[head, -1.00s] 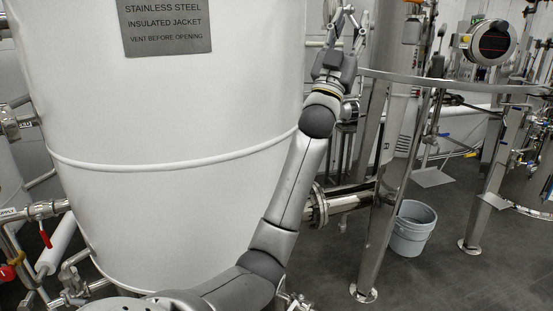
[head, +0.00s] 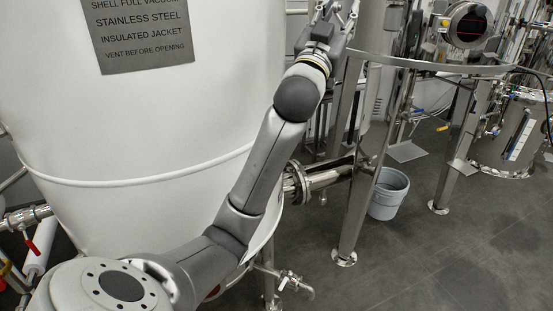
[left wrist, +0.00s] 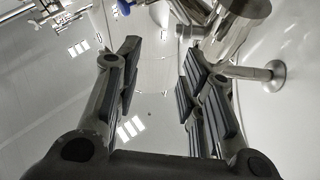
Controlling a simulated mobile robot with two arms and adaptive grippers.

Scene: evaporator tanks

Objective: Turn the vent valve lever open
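My left gripper (head: 335,10) is at the top edge of the head view, right of the white tank (head: 130,120), with its fingertips partly cut off. In the left wrist view the gripper (left wrist: 158,75) is open, with a wide gap and nothing between its fingers. A steel cylindrical fitting (left wrist: 238,28) is just beyond the right finger, beside a short rod ending in a round flange (left wrist: 274,76). A small blue part (left wrist: 124,6) shows at the top edge; I cannot tell whether it is the vent valve lever. My right gripper is not in view.
A red lever (head: 31,246) sits on piping at the left. A flanged steel pipe (head: 325,173) and a steel stand leg (head: 350,190) are right of my arm. A grey bucket (head: 388,194) is on the floor. The floor at lower right is clear.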

